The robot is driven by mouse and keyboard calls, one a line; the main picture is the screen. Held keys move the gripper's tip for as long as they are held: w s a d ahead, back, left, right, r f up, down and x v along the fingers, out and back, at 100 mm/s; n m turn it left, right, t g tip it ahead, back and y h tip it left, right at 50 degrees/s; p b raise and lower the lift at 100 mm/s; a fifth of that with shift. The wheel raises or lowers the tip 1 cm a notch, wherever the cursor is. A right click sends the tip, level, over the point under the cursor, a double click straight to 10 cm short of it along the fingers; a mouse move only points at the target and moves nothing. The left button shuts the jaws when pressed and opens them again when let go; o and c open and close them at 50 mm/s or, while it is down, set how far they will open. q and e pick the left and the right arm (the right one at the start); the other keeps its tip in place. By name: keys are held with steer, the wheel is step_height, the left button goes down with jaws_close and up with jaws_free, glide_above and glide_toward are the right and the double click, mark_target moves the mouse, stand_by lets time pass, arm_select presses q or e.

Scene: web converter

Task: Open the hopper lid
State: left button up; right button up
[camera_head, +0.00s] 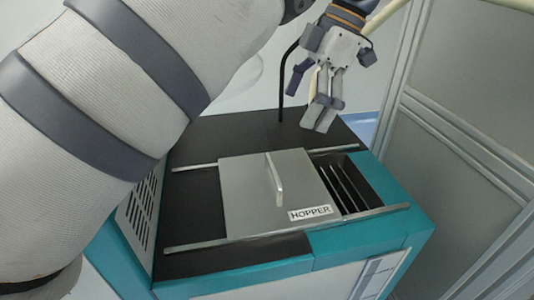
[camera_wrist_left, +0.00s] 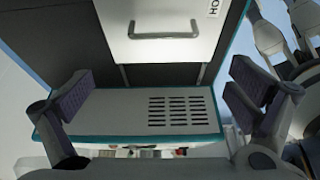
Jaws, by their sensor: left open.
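The hopper lid (camera_head: 252,203) is a flat grey metal plate marked HOPPER, lying on two metal rails on top of the machine. Its upright bar handle (camera_head: 274,178) stands near the middle. A slatted opening (camera_head: 352,187) shows uncovered to the right of the lid. My left gripper (camera_head: 312,105) is open and empty, pointing down above the back of the machine top, apart from the handle. In the left wrist view, the handle (camera_wrist_left: 163,35) and part of the lid (camera_wrist_left: 150,55) show beyond the spread fingers (camera_wrist_left: 163,85). My right gripper is not in view.
The teal and black machine (camera_head: 370,236) has a vented side panel (camera_head: 140,220). The front rail (camera_head: 290,231) runs along the lid's near edge. A thin black bent rod (camera_head: 282,90) rises behind the machine. A grey framed panel (camera_head: 445,150) stands close on the right.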

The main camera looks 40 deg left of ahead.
mark_target(272, 168)
arm_select(q)
steer(key=x, duration=0.3)
steer(key=p+x, duration=0.1)
steer(key=x, duration=0.6)
steer(key=shift+s+d+f+p, duration=0.2)
steer(key=shift+s+f+p, duration=0.1)
steer(key=shift+p, duration=0.1)
steer(key=shift+a+f, duration=0.1)
steer(key=shift+f, duration=0.3)
steer(key=shift+s+f, duration=0.1)
jaws_close()
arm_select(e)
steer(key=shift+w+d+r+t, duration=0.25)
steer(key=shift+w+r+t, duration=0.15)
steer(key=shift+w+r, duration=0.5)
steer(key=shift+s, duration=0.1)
